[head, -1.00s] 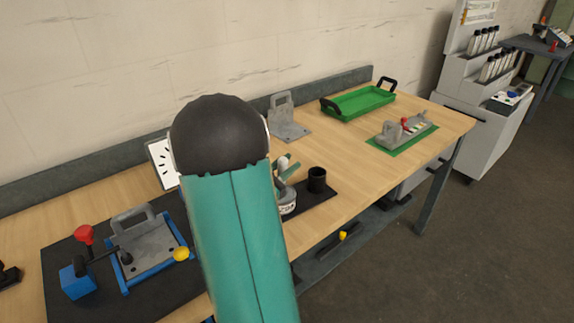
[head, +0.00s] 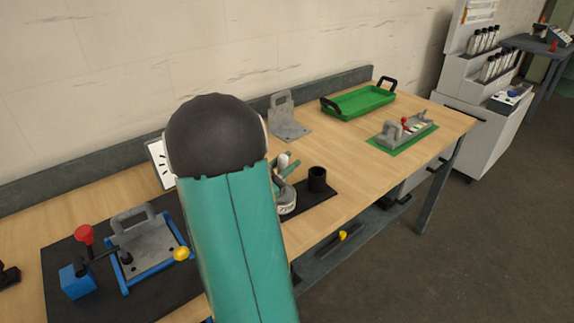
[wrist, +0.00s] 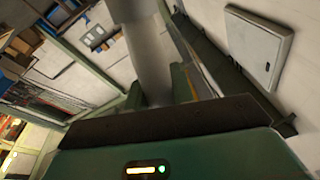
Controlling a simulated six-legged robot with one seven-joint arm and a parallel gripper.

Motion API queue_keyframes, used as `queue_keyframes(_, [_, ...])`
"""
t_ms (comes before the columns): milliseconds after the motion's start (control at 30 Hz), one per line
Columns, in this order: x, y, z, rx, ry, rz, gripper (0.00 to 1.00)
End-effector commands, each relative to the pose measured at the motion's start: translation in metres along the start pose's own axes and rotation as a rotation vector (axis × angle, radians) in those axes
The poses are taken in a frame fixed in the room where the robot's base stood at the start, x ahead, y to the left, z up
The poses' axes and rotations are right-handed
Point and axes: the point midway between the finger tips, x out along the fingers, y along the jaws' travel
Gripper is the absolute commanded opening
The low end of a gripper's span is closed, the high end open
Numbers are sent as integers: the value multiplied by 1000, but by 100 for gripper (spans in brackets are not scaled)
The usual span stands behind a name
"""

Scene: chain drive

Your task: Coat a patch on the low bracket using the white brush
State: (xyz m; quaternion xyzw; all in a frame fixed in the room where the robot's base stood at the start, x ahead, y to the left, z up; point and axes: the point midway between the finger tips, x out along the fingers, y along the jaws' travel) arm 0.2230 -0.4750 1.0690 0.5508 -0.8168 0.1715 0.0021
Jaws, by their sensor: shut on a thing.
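My gripper (wrist: 160,88) is shut on a pale, thick upright shaft (wrist: 147,50), which looks like the white brush's handle. In the head view a small white tip (head: 283,159) shows between my green fingers, just right of my arm. It stands over a round white labelled tin (head: 287,204); the bristles are hidden, so I cannot tell whether they touch it. A grey bracket with a handle (head: 147,244) sits in a blue frame at lower left. Another grey bracket (head: 287,120) stands at the back, and a third grey piece (head: 393,132) lies on a green mat. I cannot tell which is the low bracket.
A black cup (head: 317,180) stands right of the tin on a dark mat. A green tray (head: 360,102) is at the back right. A red knob (head: 84,234) and yellow knob (head: 181,254) flank the blue frame. Bare wood lies between the cup and the green mat.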

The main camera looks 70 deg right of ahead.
Motion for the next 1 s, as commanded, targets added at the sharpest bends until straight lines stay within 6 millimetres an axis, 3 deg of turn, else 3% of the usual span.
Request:
queue_keyframes(733, [11, -16, -54, 6, 5, -1, 1])
queue_keyframes(1000, [12, -18, -59, 3, 3, 0, 1])
